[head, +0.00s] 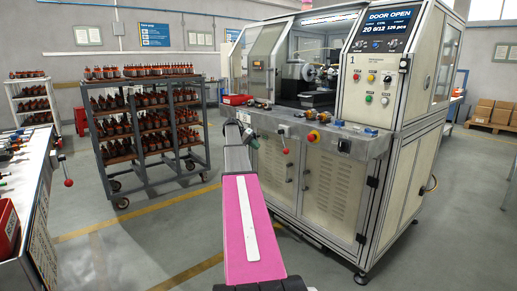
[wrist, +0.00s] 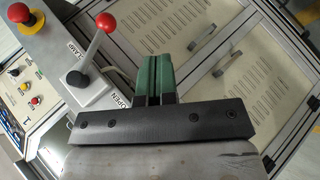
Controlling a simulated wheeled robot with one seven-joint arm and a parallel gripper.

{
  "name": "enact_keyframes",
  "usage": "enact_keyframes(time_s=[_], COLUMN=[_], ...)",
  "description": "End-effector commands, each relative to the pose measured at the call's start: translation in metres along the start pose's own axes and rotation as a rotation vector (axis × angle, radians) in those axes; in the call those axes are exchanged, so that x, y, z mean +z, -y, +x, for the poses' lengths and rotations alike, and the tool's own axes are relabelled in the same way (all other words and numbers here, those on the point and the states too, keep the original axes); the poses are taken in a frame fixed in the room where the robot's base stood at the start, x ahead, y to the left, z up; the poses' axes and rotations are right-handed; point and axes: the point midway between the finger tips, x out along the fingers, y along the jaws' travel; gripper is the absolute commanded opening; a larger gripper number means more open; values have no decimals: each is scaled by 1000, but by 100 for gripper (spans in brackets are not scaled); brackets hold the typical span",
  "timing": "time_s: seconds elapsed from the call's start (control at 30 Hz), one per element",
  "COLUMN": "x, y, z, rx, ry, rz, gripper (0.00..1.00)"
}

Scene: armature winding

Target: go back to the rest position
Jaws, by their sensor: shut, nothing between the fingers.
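My gripper (wrist: 155,78) has green fingers that are shut with nothing between them, in the wrist view. Its fingers are beside a lever with a red ball knob (wrist: 105,22) on a white base marked OPEN and CLAMP; I see no clear contact. In the head view my arm reaches forward to the front ledge of the winding machine (head: 395,185). The gripper's end is small there, and its fingers are hard to make out. The red-knobbed lever (head: 285,151) hangs at the ledge to its right.
The machine's screen (head: 388,20) reads DOOR OPEN. A red emergency button (wrist: 17,12) is near the lever. A wheeled rack (head: 150,130) of armatures stands left of the arm. A bench (head: 40,190) with tools and a red bin (head: 8,228) is at far left. Floor between is clear.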

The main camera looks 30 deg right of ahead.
Motion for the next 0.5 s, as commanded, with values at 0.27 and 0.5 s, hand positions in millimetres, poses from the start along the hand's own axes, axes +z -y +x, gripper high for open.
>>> enact_keyframes(time_s=[0.27,0.5], x=[0,7], y=[0,4], z=[0,1], rx=[0,-8], ry=[0,-4], rz=[0,-11], gripper=[0,0])
